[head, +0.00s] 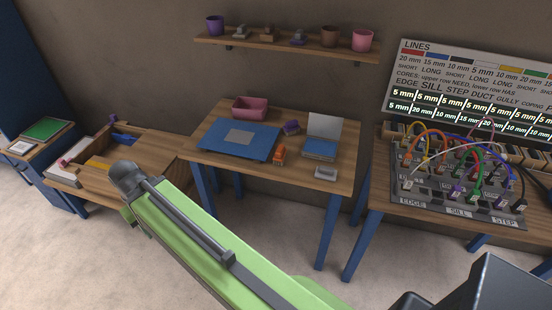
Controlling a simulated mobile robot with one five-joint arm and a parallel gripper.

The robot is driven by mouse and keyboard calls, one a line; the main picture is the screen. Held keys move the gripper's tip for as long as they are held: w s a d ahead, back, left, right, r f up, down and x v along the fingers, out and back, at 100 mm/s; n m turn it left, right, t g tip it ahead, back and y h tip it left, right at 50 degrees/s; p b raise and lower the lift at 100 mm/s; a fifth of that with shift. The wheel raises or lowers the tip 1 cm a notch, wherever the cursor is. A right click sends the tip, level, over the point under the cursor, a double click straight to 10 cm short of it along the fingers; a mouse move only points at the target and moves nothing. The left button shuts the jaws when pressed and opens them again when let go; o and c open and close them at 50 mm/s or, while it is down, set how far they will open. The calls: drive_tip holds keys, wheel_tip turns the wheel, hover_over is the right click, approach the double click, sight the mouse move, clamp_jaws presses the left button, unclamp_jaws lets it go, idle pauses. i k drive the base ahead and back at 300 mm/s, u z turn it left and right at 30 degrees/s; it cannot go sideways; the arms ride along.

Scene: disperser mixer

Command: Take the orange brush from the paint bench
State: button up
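An orange object (279,154), which looks like the brush, is at the front edge of the blue mat on the middle bench (339,184). It is small in the picture, so its bristles and handle cannot be told apart. My green arm (215,245) reaches from the lower right up to the left, in front of the bench. Its dark rounded joint (125,177) shows left of the bench. My gripper is not seen, and nothing in view touches the orange object.
A cabled panel (432,207) stands right; a shelf (285,45) hangs above.

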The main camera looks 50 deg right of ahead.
sight(281, 156)
drive_tip(key=z, duration=0.05)
drive_tip(key=i, duration=1)
drive_tip(key=u, duration=0.05)
